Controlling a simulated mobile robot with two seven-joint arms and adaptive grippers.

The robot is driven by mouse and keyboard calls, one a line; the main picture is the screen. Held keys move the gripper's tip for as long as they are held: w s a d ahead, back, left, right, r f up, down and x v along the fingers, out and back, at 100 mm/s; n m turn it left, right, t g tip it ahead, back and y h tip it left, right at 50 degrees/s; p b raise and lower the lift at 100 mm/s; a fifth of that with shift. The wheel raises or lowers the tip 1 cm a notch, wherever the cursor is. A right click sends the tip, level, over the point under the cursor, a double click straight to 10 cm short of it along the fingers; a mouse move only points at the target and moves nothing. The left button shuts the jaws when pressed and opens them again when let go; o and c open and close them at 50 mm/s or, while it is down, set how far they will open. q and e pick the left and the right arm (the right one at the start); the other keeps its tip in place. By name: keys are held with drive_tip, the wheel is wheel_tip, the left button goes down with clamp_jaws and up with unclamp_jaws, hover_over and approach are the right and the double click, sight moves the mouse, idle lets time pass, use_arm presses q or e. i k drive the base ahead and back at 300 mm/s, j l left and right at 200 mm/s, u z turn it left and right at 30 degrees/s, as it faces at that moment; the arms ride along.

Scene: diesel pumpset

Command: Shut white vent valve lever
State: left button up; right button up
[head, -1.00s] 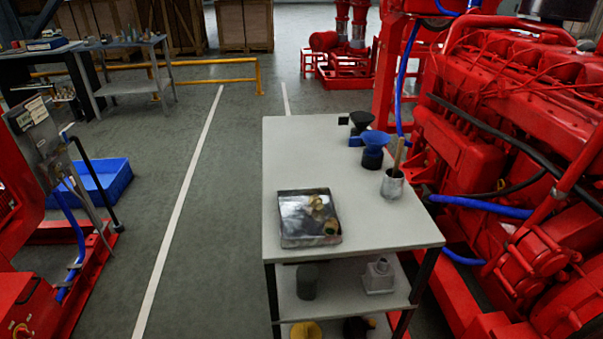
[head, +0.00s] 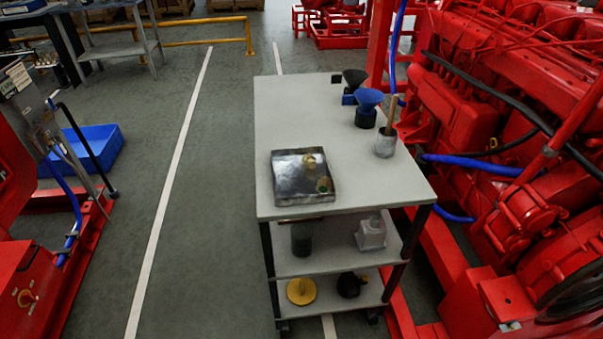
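I cannot make out a white vent valve lever in the head view. The red engine of the pumpset (head: 480,110) fills the right side, with red pipes, black hoses and blue hoses (head: 470,164). Another red unit (head: 30,285) with a grey panel (head: 25,98) and a black bar (head: 88,150) stands at the left edge. Neither of my grippers shows in the view.
A blue bin (head: 92,150) lies at left. The floor (head: 205,220) left of the cart is clear.

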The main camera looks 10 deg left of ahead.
sight(64, 151)
drive_tip(key=u, duration=0.3)
drive_tip(key=i+j+u, duration=0.1)
drive_tip(key=j+u, duration=0.15)
drive_tip(key=u, duration=0.15)
drive_tip(key=i+j+u, duration=0.15)
drive_tip(key=u, duration=0.3)
drive_tip(key=i+j+u, duration=0.15)
drive_tip(key=u, duration=0.25)
drive_tip(key=i+j, duration=0.6)
drive_tip(key=i+l+u, duration=0.1)
drive_tip(key=i+l, duration=0.75)
drive_tip(key=i, duration=0.1)
